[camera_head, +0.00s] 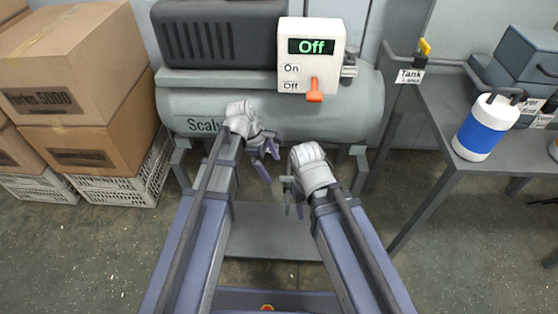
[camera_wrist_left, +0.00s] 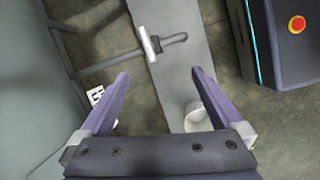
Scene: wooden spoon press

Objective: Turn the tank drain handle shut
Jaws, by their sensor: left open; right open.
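The grey tank (camera_head: 340,110) lies horizontally at the back centre. In the left wrist view, a pale bar-shaped handle (camera_wrist_left: 150,45) sits across a thin grey pipe beyond my left gripper's fingers; it looks like a valve handle, but whether it is open or shut I cannot tell. My left gripper (camera_head: 267,165) is open and empty in front of the tank's lower edge. Its spread purple fingers show in the left wrist view (camera_wrist_left: 160,75), with the handle apart from them. My right gripper (camera_head: 294,203) is open and empty, lower and to the right.
A control box (camera_head: 310,60) reads "Off" and has an orange lever (camera_head: 314,92). A yellow handle (camera_head: 425,47) stands above a "Tank" label at right. Cardboard boxes (camera_head: 75,70) fill the left. A table (camera_head: 440,115) at right holds a blue-and-white container (camera_head: 483,127).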

